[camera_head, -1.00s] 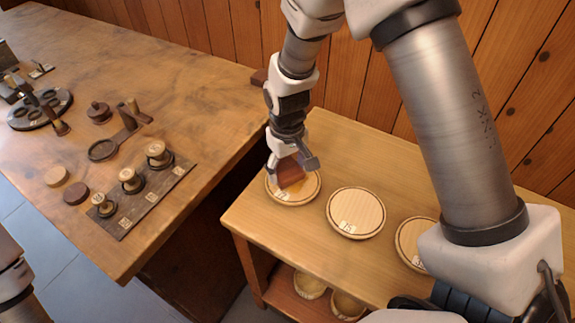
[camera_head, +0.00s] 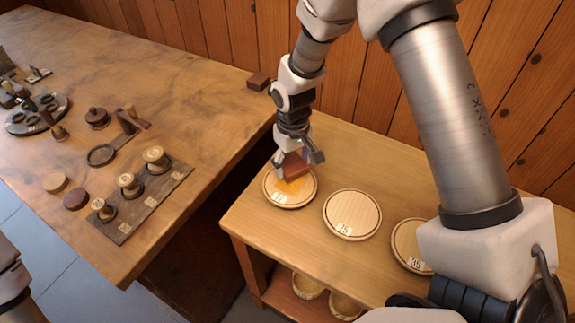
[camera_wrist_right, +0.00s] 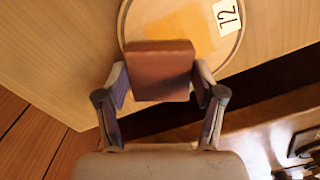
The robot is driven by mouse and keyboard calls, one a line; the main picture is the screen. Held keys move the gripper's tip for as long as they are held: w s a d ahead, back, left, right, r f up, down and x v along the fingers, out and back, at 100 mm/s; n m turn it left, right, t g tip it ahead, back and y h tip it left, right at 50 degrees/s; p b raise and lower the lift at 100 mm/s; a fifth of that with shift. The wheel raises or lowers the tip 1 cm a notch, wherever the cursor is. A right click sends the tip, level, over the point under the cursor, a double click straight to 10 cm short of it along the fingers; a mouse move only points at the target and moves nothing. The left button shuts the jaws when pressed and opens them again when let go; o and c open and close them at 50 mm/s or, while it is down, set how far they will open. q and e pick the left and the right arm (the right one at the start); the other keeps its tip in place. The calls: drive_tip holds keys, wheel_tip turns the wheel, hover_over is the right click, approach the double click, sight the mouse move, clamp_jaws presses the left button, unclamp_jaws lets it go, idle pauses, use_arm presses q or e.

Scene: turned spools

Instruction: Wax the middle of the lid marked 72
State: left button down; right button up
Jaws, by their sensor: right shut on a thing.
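The lid marked 72 (camera_head: 297,203) is a round pale wooden disc with a dark ring, lying flat at the left end of the low bench. An orange patch (camera_head: 299,186) covers part of its middle; the label and patch also show in the right wrist view (camera_wrist_right: 178,37). My right gripper (camera_head: 298,166) is shut on a reddish-brown block (camera_wrist_right: 160,70). The block is at the lid's far side, overlapping its edge in the wrist view. I cannot tell whether it touches the lid. My left gripper is out of view.
Two similar labelled lids, a middle one (camera_head: 352,214) and a right one (camera_head: 405,246), lie along the bench (camera_head: 262,226). The worktable (camera_head: 200,110) at left holds spools on a dark strip (camera_head: 150,205), and a small brown block (camera_head: 258,81). Bowls sit on the shelf below.

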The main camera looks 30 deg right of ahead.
sight(285, 185)
drive_tip(key=shift+p, duration=0.3)
drive_tip(key=shift+s+a+p, duration=0.3)
drive_tip(key=shift+s+a, duration=0.1)
drive_tip(key=shift+a, duration=0.2)
drive_tip(key=shift+s+a+p, duration=0.3)
drive_tip(key=shift+s+a, duration=0.1)
drive_tip(key=shift+a, duration=0.2)
drive_tip(key=shift+s+a+f, duration=0.2)
drive_tip(key=shift+s+a, duration=0.05)
drive_tip(key=shift+a, duration=0.25)
wheel_tip(285, 185, up, 6)
drive_tip(key=p, duration=0.5)
drive_tip(key=shift+p, duration=0.3)
drive_tip(key=shift+w, duration=0.1)
wheel_tip(285, 185, up, 3)
drive_tip(key=p, duration=0.3)
